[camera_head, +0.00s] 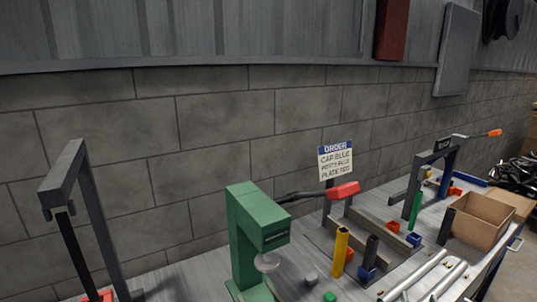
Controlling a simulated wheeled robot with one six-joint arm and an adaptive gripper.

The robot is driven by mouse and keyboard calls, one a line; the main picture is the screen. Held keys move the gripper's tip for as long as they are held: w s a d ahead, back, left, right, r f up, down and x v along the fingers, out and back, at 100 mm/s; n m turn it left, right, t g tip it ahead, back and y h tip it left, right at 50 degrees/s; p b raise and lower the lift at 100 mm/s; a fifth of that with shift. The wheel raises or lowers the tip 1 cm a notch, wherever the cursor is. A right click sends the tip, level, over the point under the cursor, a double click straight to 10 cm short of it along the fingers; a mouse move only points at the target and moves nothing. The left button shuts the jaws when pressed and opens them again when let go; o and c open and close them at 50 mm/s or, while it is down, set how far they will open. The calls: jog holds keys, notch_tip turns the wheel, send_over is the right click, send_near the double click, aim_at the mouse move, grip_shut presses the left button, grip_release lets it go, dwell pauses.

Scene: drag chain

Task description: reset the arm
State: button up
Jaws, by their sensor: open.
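My arm and my gripper do not show in the head view, so their pose cannot be told. A green press (247,235) stands at the lower middle, and its dark lever ends in a red handle (344,191). An order sign (335,160) behind the bench reads cap blue, posts blue, plate red; the middle word is small and less sure.
A grey bench (195,278) runs along a block wall (230,115). Yellow (341,252), green (415,210) and dark posts stand on it. A grey frame (85,185) rises at left, another (425,175) at right. An open cardboard box (480,222) sits at right.

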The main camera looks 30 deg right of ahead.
jog(key=a+f, duration=0.2)
jog(key=a, duration=0.2)
jog(key=a+f+y, duration=0.1)
jog(key=a+f, duration=0.1)
jog(key=a, duration=0.2)
jog(key=s+a+f+n+y, duration=0.1)
jog(key=a, duration=0.3)
jog(key=shift+s+a+f, duration=0.1)
jog(key=shift+a+f, duration=0.2)
jog(key=shift+f, duration=0.1)
jog(key=s+a+f+n+y, duration=0.25)
jog(key=s+a, duration=0.35)
jog(key=a, duration=0.6)
jog(key=s+a+r+n+y, duration=0.2)
jog(key=s+a+y, duration=0.1)
jog(key=s+a, duration=0.4)
jog(key=s+a+r+n+t+y, duration=0.1)
jog(key=s+a+n+y, duration=0.1)
jog(key=s+a+y, duration=0.2)
jog(key=s+a, duration=0.3)
jog(key=s, duration=0.3)
jog(key=shift+s+a+r, duration=0.25)
jog(key=shift+a+r, duration=0.1)
jog(key=shift+a, duration=0.05)
